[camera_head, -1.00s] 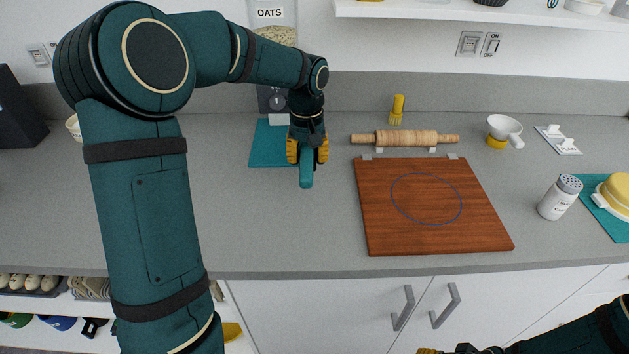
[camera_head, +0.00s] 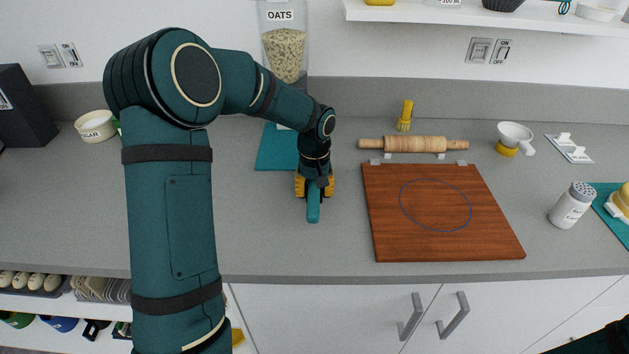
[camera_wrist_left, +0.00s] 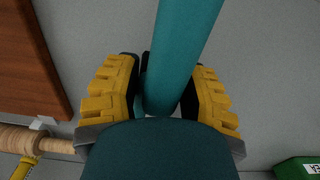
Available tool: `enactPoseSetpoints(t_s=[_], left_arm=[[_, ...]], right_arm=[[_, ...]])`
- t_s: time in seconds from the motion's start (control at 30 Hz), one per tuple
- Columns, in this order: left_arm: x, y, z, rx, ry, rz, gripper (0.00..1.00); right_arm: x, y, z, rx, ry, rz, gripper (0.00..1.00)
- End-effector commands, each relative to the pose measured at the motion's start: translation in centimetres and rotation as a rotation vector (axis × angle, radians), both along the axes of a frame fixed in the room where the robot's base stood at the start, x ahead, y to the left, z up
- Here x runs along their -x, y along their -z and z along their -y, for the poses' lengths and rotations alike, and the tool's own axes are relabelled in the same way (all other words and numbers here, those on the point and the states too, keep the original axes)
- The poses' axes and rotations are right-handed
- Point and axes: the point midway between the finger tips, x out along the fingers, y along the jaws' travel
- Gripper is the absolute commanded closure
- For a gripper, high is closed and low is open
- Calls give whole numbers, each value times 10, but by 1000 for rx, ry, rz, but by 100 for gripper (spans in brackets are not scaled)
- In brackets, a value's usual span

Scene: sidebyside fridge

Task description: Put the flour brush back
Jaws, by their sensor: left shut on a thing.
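My left gripper (camera_head: 314,187) is shut on the teal handle (camera_head: 313,207) of what appears to be the flour brush. The handle points toward the counter's front edge. In the left wrist view the handle (camera_wrist_left: 187,45) lies between the yellow finger pads; the brush's bristle end is hidden. The gripper is left of the wooden board (camera_head: 450,247) and in front of the teal mat (camera_head: 275,150). A white rest with two pegs (camera_head: 569,149) lies empty at the back right. My right gripper is out of view.
A rolling pin (camera_head: 415,144) lies behind the board, with a small yellow brush (camera_head: 405,115) upright behind it. An oats container (camera_head: 284,48) stands behind my left arm. The left front counter is clear.

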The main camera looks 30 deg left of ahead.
Motion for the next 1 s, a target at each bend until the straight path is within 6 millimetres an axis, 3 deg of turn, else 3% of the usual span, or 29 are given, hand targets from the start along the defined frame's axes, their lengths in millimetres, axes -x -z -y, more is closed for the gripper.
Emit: enactPoseSetpoints(t_s=[0.43,0.47,0.5,0.53,0.97,1.0], left_arm=[[0,5,0,-1,0,1,96],[0,6,0,-1,0,1,51],[0,5,0,-1,0,1,37],[0,5,0,-1,0,1,30],[0,5,0,-1,0,1,30],[-1,-2,0,-2,0,3,30]], right_arm=[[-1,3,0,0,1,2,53],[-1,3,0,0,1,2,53],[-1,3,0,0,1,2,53],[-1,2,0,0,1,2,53],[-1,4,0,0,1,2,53],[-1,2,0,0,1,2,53]])
